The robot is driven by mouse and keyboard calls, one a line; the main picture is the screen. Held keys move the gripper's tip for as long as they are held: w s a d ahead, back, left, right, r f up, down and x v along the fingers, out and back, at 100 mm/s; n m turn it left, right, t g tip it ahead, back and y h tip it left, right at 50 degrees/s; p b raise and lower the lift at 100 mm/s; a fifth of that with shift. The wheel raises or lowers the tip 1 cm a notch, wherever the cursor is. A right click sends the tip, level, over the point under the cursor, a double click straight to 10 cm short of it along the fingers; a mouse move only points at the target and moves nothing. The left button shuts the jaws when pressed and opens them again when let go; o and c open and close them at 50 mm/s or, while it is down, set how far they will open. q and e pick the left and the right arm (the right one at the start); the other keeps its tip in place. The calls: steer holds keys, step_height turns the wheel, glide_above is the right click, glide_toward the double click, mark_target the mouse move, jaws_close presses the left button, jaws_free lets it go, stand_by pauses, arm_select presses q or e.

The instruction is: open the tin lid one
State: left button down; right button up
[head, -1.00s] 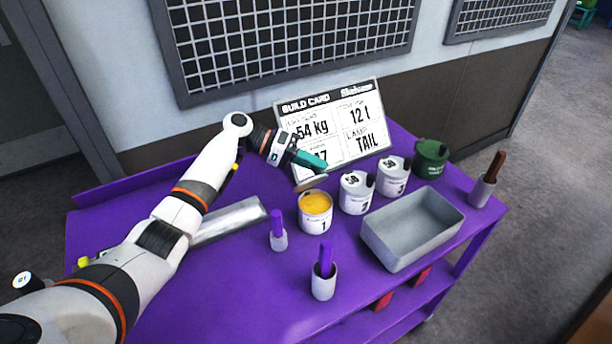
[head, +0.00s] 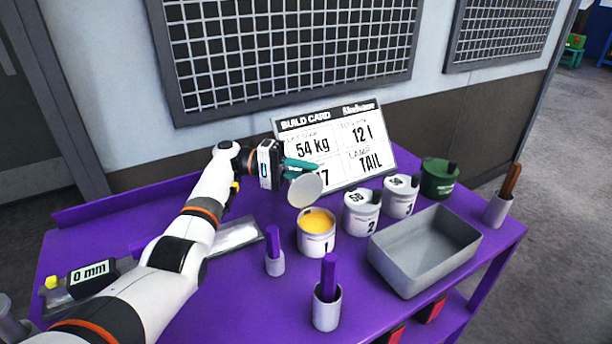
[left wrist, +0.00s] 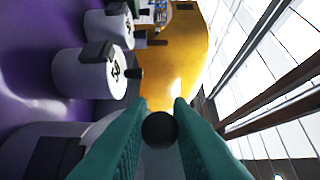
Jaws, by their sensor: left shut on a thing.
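Tin one (head: 316,236) stands open on the purple table, with yellow contents showing at its top. Its round grey lid (head: 305,190) is off, tilted steeply and held above the tin's back rim. My left gripper (head: 302,168) has teal fingers and is shut on the lid. In the left wrist view, a dark round knob (left wrist: 160,129) sits between the fingertips (left wrist: 163,112). Tin two (head: 361,213) and tin three (head: 400,196) stand to the right with their lids on; both also show at the left of the wrist view. My right gripper is not in view.
A grey tray (head: 424,250) lies right of the tins, with a dark green tin (head: 439,178) behind it. Holders with purple handles (head: 327,300) (head: 274,256) stand in front. A build card (head: 335,145) leans behind the tins. A brown-handled tool's cup (head: 497,209) is far right.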

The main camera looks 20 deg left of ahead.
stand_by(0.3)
arm_select(q)
steer(key=c, duration=1.3)
jaws_free()
steer(key=a+b, duration=0.1)
steer(key=a, duration=0.1)
steer(key=a+b, duration=0.1)
steer(key=a, duration=0.2)
steer(key=a+b, duration=0.1)
steer(key=a, duration=0.1)
steer(key=shift+s+a, duration=0.25)
steer(key=shift+s, duration=0.05)
